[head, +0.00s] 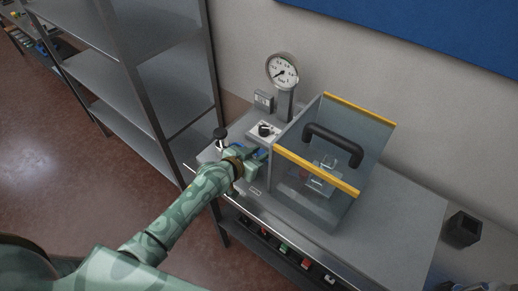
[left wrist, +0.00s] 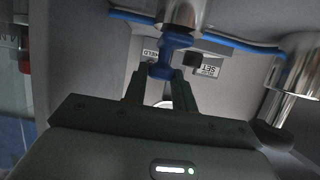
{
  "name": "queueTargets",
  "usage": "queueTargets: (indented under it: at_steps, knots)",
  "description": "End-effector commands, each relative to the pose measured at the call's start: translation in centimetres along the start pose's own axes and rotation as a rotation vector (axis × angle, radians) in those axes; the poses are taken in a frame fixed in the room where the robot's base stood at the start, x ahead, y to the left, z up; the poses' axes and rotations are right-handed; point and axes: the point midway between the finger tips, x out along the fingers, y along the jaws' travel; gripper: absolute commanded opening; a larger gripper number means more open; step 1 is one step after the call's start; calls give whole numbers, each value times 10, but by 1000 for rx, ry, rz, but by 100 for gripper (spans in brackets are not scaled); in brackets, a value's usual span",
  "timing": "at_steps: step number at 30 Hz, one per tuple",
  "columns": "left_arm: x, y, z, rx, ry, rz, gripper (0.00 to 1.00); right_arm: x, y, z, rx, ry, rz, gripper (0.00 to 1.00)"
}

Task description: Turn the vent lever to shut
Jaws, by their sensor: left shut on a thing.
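The vent lever appears to be the blue handle (left wrist: 172,56) on a metal fitting in the left wrist view. My left gripper (left wrist: 158,82) is shut on its end, with a dark finger on each side. In the head view my left gripper (head: 259,157) is at the left side of the clear-walled chamber (head: 335,212), low by the machine's top. Only small bits of blue show there, and the gripper hides most of the lever. The lever's exact angle cannot be told. My right gripper is not in view.
A round gauge (head: 282,70) stands behind on a post. The chamber has a black handle (head: 333,143). Metal shelving (head: 130,65) stands at left.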

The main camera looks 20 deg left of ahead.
Motion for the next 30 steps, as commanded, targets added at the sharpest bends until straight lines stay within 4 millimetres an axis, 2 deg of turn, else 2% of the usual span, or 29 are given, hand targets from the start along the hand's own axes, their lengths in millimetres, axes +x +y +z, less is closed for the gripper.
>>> queueTargets:
  at_steps: [4, 17, 18, 20, 21, 30]
  knots:
    - [0, -1, -2, -15, 2, -32, 4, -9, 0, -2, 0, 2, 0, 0]
    - [0, -2, 0, -19, 2, -46, 4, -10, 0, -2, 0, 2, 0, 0]
    - [0, -2, 0, -19, 2, -46, 29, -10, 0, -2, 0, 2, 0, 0]
    - [0, -2, 0, -19, 2, -46, 46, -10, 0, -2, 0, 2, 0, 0]
    - [0, -2, 0, -19, 2, -46, 48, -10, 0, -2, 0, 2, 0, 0]
    - [-3, -2, 0, -18, 1, -45, 48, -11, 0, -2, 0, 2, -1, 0]
